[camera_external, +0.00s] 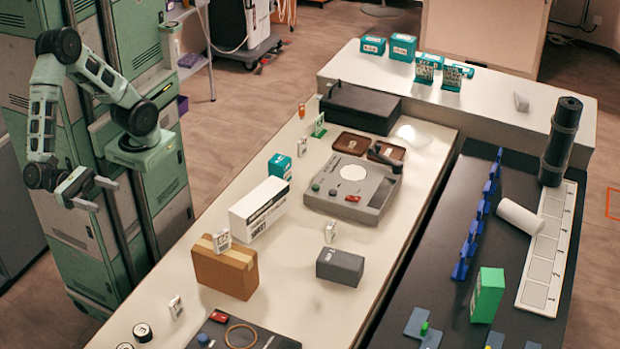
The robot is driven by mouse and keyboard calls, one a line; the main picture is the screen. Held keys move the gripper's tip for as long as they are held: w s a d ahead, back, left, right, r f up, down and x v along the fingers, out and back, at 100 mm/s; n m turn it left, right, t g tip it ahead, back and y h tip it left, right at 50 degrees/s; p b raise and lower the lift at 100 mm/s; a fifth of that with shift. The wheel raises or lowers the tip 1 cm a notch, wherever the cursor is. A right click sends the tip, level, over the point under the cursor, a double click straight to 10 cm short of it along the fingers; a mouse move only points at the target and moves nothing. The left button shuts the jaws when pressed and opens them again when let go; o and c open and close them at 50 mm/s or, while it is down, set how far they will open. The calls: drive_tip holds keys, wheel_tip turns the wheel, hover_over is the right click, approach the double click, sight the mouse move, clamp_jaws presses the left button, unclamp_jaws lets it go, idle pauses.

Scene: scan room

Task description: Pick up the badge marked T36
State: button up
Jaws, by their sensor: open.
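My gripper (106,195) is at the left, beside the green lockers and off the table's left edge. Its jaws are open and empty, far from the small cards. Several small white badge-like cards stand about the white table. One card (222,241) shows at the top of the brown carton, and one card (176,307) is at the lower left. Another card (330,231) stands behind the small grey box, and one card (302,146) is near the teal box. Their markings are too small to read surely, so I cannot tell which is T36.
On the white table (290,315) stand a brown carton (225,270), a white box (260,209), a grey box (340,266) and a grey device (352,190). A dark counter with blue clips, a green box (488,294) and a black cylinder (561,140) lies to the right.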

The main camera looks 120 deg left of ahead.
wheel_tip(320, 180, down, 29)
drive_tip(key=p, duration=0.3)
approach(174, 300)
drive_tip(key=w, duration=0.3)
drive_tip(key=w+a, duration=0.1)
drive_tip(key=shift+w+f, duration=0.3)
drive_tip(key=shift+w, duration=0.1)
drive_tip(key=shift+h, duration=0.3)
drive_tip(key=shift+w+p, duration=0.9)
drive_tip(key=shift+w, duration=1.7)
drive_tip(key=c, duration=1.1)
